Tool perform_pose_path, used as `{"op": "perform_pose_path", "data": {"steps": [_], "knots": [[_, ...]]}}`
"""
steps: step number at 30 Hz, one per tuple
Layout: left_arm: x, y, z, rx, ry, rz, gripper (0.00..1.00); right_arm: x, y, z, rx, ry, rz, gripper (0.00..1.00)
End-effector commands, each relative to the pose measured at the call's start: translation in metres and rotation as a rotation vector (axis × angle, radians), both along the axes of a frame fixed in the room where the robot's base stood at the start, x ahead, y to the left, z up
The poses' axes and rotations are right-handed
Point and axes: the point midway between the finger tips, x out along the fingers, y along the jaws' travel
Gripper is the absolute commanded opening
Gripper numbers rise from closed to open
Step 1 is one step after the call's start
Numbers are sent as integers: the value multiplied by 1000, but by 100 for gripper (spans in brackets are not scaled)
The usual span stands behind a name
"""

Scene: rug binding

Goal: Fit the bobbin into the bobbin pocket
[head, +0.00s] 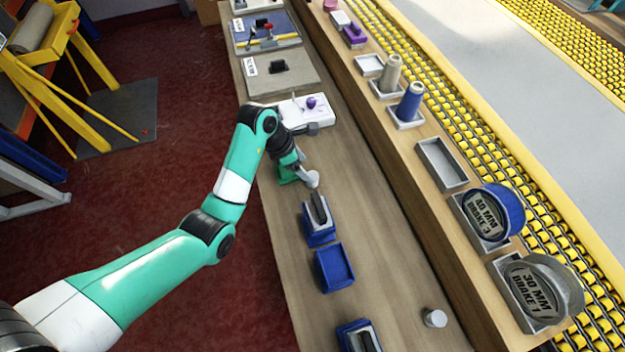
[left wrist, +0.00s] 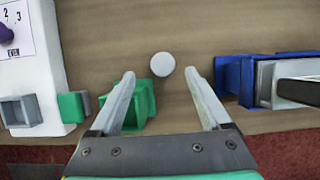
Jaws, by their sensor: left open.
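A small pale round piece (head: 312,179), which looks like the bobbin, stands on the wooden bench. In the left wrist view its round top (left wrist: 162,64) lies just ahead of the gap between my fingertips. My left gripper (left wrist: 160,75) is open and empty, with one finger on either side of that gap; it also shows in the head view (head: 303,170). A green open box (left wrist: 142,103) lies partly behind the left finger. A small grey open-topped pocket (left wrist: 22,111) sits by the white unit; I cannot tell whether it is the bobbin pocket. My right gripper is out of view.
The white unit (head: 305,109) with a purple knob stands beyond my gripper. Blue holders (head: 334,267) line the bench's near part. A grey cylinder (head: 434,317) stands at the lower right. Trays with spools (head: 409,103) line the raised ledge.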

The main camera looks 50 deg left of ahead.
Motion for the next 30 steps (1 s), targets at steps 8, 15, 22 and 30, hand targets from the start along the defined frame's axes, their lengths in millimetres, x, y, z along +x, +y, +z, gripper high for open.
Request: {"op": "perform_pose_path", "data": {"steps": [8, 15, 22, 30], "knots": [[11, -10, -44, -1, 3, -1, 81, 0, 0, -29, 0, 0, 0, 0], [14, -11, -47, -1, 0, 0, 81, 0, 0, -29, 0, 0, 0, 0], [14, -11, -47, -1, 0, 0, 50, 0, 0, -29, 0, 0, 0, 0], [14, -11, -47, -1, 0, 0, 2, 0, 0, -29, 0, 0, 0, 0]]}}
